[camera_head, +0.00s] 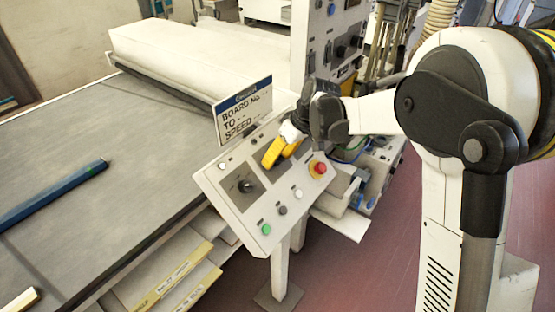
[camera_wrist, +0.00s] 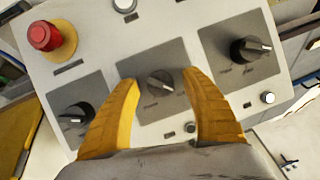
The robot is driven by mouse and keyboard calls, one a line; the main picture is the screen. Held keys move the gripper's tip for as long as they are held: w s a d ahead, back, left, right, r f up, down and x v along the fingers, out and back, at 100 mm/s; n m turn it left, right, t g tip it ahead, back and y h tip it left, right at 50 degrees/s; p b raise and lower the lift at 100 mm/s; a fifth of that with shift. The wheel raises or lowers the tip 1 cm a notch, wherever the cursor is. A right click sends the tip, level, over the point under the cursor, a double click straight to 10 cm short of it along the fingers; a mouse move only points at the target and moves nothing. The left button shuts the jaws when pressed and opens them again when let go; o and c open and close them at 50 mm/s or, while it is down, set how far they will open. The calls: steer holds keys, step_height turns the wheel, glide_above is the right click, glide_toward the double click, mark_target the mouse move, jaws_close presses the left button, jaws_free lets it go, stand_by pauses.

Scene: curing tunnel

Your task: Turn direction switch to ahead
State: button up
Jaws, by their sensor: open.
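A sloping light-grey control panel (camera_head: 215,180) carries dark rotary switches; their labels are too small to read, so I cannot tell which is the direction switch. In the wrist view, a middle switch (camera_wrist: 160,83) sits between a left switch (camera_wrist: 72,119) and a right switch (camera_wrist: 250,49). My gripper (camera_wrist: 161,78) is open, its yellow fingers on either side of the middle switch. I cannot tell whether they touch it. In the head view my gripper (camera_head: 282,150) hides the middle of the panel, and one switch (camera_head: 245,186) shows clear of it.
A red emergency button (camera_wrist: 44,36) is on the panel, also seen in the head view (camera_head: 318,168). A green button (camera_head: 266,229) is near the lower edge. A sign (camera_head: 243,110) stands behind the panel. A wide conveyor belt (camera_head: 120,130) with a blue bar (camera_head: 55,193) lies left.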

jaws_close()
steer(key=shift+m, duration=0.3)
steer(key=m, duration=0.1)
steer(key=m+y+b, duration=0.1)
steer(key=m, duration=0.1)
steer(key=shift+d+f+g+y, duration=0.1)
steer(key=shift+f+g+y, duration=0.05)
steer(key=shift+g+y, duration=0.2)
steer(key=m+y+b, duration=0.1)
steer(key=m, duration=0.3)
steer(key=shift+g+y+b, duration=0.25)
steer(key=shift+y+b, duration=0.1)
steer(key=m+b, duration=0.1)
steer(key=m, duration=0.1)
steer(key=m+y, duration=0.1)
steer(key=m, duration=0.1)
steer(key=shift+d+f+m+y+b, duration=0.1)
steer(key=shift+m+y+b, duration=0.2)
steer(key=shift+b, duration=0.05)
steer(key=m+t+y+b, duration=0.1)
steer(key=m, duration=0.3)
steer(key=shift+s, duration=0.1)
steer(key=shift+m+t+b, duration=0.3)
steer(key=shift+t, duration=0.1)
